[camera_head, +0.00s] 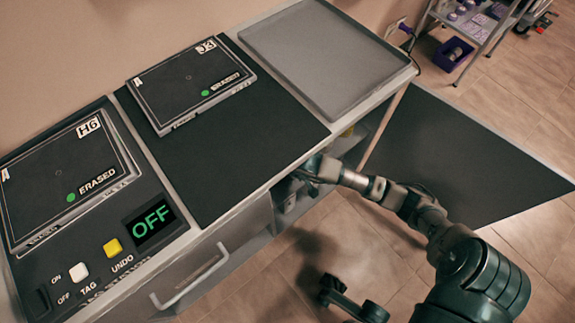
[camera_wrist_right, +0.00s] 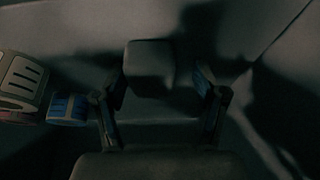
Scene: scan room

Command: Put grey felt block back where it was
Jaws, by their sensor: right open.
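A grey block (camera_wrist_right: 149,62), seemingly the felt block, sits on a dark grey surface in the right wrist view. My right gripper (camera_wrist_right: 160,82) is open, with one finger on each side of the block and gaps visible beside it. In the head view my right gripper (camera_head: 310,174) reaches in under the front edge of the counter, and its fingertips are hard to make out there. The block is not visible in the head view. My left gripper is not in view.
On the counter are plates marked J3 (camera_head: 180,85) and H6 (camera_head: 55,190), both reading ERASED, an empty grey tray (camera_head: 315,50), buttons and an OFF display (camera_head: 151,221). A drawer handle (camera_head: 190,280) projects in front.

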